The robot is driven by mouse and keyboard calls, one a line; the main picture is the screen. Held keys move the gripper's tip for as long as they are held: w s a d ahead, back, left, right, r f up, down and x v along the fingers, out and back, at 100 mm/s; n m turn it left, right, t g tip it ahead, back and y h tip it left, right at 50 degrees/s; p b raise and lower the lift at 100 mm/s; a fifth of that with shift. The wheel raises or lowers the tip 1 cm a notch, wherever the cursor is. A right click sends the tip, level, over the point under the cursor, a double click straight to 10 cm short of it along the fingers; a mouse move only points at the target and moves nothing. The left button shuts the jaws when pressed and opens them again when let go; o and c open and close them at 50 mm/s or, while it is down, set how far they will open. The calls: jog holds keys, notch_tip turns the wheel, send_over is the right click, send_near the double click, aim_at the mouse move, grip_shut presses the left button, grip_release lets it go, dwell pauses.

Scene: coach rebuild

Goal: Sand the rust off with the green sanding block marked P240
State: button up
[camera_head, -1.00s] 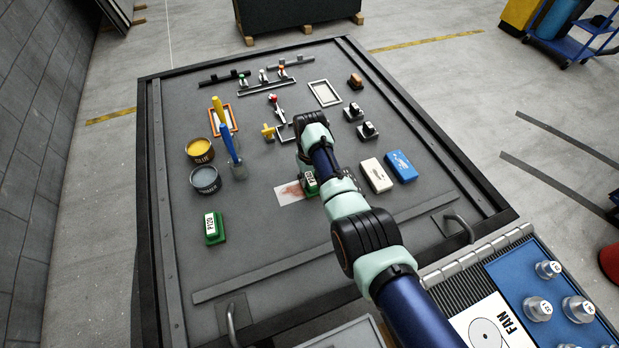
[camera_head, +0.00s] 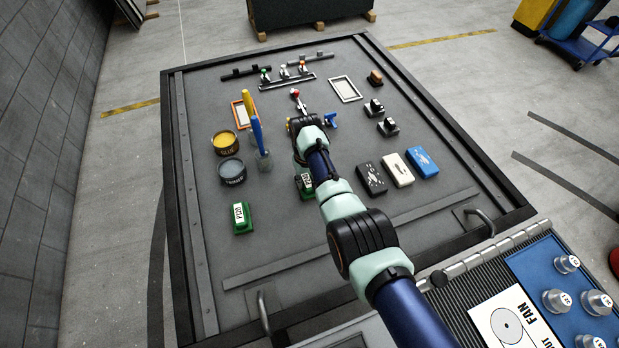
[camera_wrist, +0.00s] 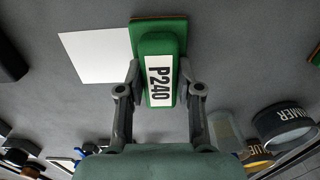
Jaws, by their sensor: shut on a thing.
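My gripper (camera_wrist: 160,84) is shut on the green sanding block (camera_wrist: 158,42), with one finger on each side of it. Its white label reads P240 in the wrist view. The block also shows in the head view (camera_head: 304,183), at the left side of my arm. It is low at the grey panel; whether it touches is hard to tell. A white patch (camera_wrist: 92,55) lies beside the block in the wrist view, and its visible part shows no rust. My arm hides the patch in the head view. Another green block marked P120 (camera_head: 242,217) sits front left.
Yellow (camera_head: 224,143) and grey (camera_head: 232,171) tins and a blue-handled brush (camera_head: 258,140) stand to the left. Black (camera_head: 371,179), white (camera_head: 397,169) and blue (camera_head: 422,161) blocks lie to the right. The panel's front left is mostly clear.

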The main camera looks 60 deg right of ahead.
jog(key=shift+w+a, duration=0.3)
jog(key=shift+a, duration=0.05)
notch_tip(320, 180, up, 5)
jog(key=p, duration=0.4)
jog(key=shift+a, duration=0.15)
jog(key=shift+r+p, duration=1.6)
